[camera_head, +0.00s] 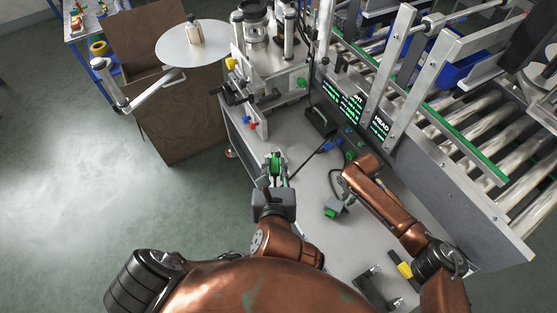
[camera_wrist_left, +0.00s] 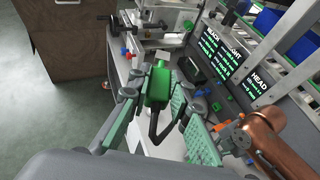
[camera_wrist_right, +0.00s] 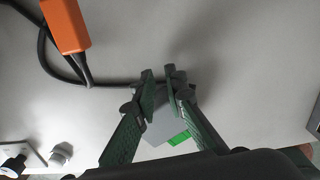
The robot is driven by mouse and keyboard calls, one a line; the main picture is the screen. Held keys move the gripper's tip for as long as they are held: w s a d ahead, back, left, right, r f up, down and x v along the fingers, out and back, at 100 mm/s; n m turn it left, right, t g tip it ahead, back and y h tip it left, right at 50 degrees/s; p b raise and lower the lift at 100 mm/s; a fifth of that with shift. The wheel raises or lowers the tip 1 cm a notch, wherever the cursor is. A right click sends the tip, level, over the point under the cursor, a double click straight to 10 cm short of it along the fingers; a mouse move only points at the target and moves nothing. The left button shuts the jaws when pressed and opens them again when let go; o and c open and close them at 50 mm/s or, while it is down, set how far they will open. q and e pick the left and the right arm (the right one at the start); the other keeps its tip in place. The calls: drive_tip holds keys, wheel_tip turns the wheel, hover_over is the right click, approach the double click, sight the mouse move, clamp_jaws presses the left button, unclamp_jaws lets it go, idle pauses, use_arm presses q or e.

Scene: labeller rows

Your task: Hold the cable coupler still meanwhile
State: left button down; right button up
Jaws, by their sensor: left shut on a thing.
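The cable coupler looks like a green block (camera_wrist_left: 158,85) with a dark cable below it in the left wrist view. In the head view it shows as a small green piece (camera_head: 275,167) above the bench's left part. My left gripper (camera_head: 276,160) is shut on it, a finger on each side. In the right wrist view, my right gripper (camera_wrist_right: 160,75) has its fingertips close together with a narrow gap. A grey block with a bright green part (camera_wrist_right: 165,128) shows between and below its fingers; whether they grip it is unclear. In the head view, its fingers are not clearly visible.
An orange block (camera_wrist_right: 66,25) with dark cables lies near the right gripper. Lit screens (camera_head: 350,104) and a roller conveyor (camera_head: 480,130) stand to the right. A round plate (camera_head: 175,45) carries a small bottle (camera_head: 195,30). Some grey bench top (camera_head: 310,185) is clear between the arms.

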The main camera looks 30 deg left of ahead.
drive_tip(key=shift+o, duration=0.7)
drive_tip(key=shift+s+r, duration=0.25)
drive_tip(key=shift+w+f, duration=0.15)
drive_tip(key=shift+w, duration=0.2)
wheel_tip(320, 180, up, 12)
drive_tip(key=shift+s, duration=0.35)
drive_tip(key=shift+o, duration=0.3)
drive_tip(key=o, duration=1.3)
drive_tip(key=shift+c, duration=0.2)
